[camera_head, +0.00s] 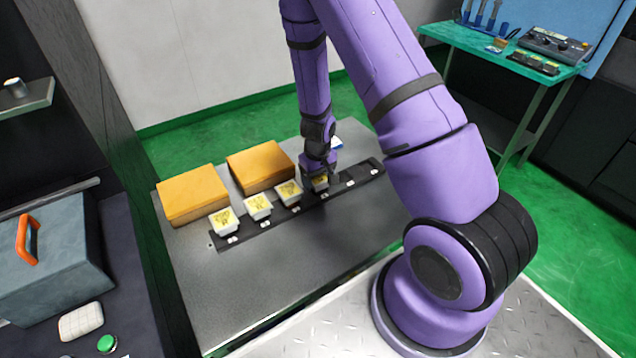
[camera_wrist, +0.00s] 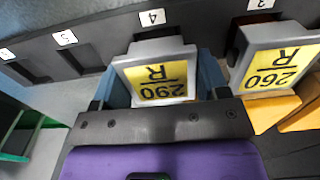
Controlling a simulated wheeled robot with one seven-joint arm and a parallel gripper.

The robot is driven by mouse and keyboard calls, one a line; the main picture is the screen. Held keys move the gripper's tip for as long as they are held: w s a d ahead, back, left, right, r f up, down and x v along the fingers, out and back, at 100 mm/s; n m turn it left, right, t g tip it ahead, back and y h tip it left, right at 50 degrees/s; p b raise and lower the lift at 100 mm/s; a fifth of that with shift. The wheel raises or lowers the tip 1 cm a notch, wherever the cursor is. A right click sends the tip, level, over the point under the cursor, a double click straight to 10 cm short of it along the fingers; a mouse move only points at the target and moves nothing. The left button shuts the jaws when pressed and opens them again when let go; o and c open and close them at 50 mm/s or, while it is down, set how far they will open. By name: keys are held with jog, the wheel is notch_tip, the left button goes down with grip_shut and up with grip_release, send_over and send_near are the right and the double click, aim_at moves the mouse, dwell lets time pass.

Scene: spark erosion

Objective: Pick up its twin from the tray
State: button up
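The tray is a long dark rack (camera_head: 285,215) with numbered slots, lying on the grey metal bench top. Pale blocks with yellow labels stand in it: one at the left end (camera_head: 223,222), one beside it (camera_head: 257,206) and a third (camera_head: 289,192). My gripper (camera_head: 320,180) points down at another labelled block (camera_wrist: 156,80), at slot 4. Its fingers stand on either side of this block, close to its sides. Whether they press on it is unclear. Its label is upside down, with an R and a number like 290. The neighbouring block (camera_wrist: 275,68) at slot 3 reads like 260.
Two orange-yellow boxes (camera_head: 192,194) (camera_head: 260,166) stand behind the rack. The rack's right end shows empty slots; slot 5 (camera_wrist: 88,58) is empty. A teal side table (camera_head: 480,45) stands at the back right. A grey case (camera_head: 50,265) sits at the left. The bench front is clear.

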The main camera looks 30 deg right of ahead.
jog(key=c, duration=0.6)
jog(key=shift+r, duration=0.15)
